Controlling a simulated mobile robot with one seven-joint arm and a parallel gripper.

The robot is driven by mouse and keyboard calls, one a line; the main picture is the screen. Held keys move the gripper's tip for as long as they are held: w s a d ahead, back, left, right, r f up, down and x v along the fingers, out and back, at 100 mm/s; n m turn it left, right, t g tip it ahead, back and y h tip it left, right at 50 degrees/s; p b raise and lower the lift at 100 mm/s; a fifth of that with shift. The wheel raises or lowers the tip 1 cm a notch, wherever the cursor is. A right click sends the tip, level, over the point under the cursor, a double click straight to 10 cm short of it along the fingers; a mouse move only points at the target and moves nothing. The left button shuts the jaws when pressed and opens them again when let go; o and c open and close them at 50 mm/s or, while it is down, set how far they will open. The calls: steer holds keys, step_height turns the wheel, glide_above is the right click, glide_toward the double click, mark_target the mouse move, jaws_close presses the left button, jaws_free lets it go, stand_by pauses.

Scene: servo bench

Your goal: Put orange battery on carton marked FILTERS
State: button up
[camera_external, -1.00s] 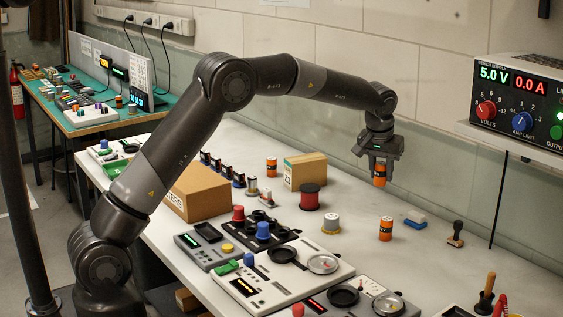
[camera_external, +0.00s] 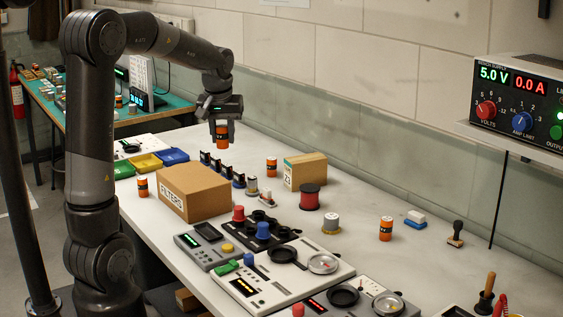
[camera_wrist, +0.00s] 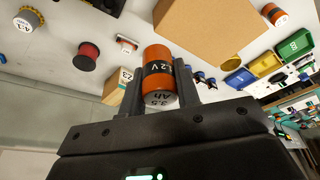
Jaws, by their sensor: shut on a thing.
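My gripper (camera_external: 221,126) is shut on an orange battery (camera_external: 222,138) with a black band. It holds the battery upright in the air, above the back of the bench and behind the carton marked FILTERS (camera_external: 195,192). In the wrist view the held battery (camera_wrist: 158,75) sits between the two fingers, and the plain brown carton (camera_wrist: 205,28) lies beyond it. The carton's top is bare. Other orange batteries stand on the bench: one left of the carton (camera_external: 143,187), one behind it (camera_external: 271,166), and one at the right (camera_external: 386,229).
A small carton marked 23 (camera_external: 305,171) and a red spool (camera_external: 310,196) stand right of the FILTERS carton. Several dark clips (camera_external: 222,168) line up behind it. Green, yellow and blue trays (camera_external: 146,163) lie at the far left. Control panels (camera_external: 262,275) fill the front.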

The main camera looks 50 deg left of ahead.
steer(key=shift+s+a, duration=0.25)
steer(key=shift+s, duration=0.5)
glide_above(193, 173)
steer(key=d, duration=0.1)
steer(key=f, duration=0.7)
steer(key=shift+s, duration=0.4)
steer(key=shift+f, duration=2)
steer(key=shift+f, duration=0.1)
steer(key=o, duration=1)
steer(key=shift+f, duration=0.1)
steer(key=shift+o, duration=0.2)
